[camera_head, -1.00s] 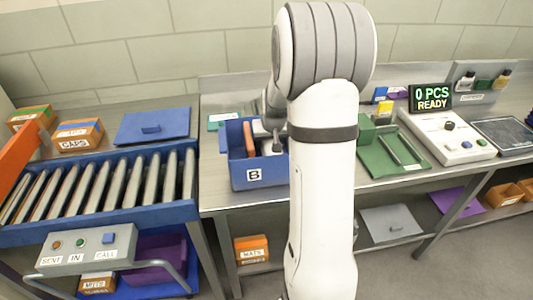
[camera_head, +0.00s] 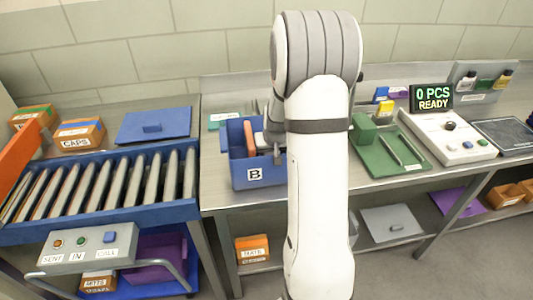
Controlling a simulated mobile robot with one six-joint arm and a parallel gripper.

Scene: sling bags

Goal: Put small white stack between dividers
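A blue bin labelled B (camera_head: 255,175) stands on the bench left of my arm. An orange piece (camera_head: 250,138) stands upright inside it; I cannot tell whether it is a divider. My gripper (camera_head: 277,150) reaches down at the right part of the bin, partly behind my arm. Its fingers are too small and covered to show whether they are open or hold something. No small white stack can be made out; my arm hides the right side of the bin.
A green tray (camera_head: 408,160) with upright strips lies right of my arm, beside a white scale (camera_head: 436,150) and a display (camera_head: 431,97) reading 0 PCS READY. A roller conveyor (camera_head: 100,190) is at left, with a blue lid (camera_head: 153,126) behind it.

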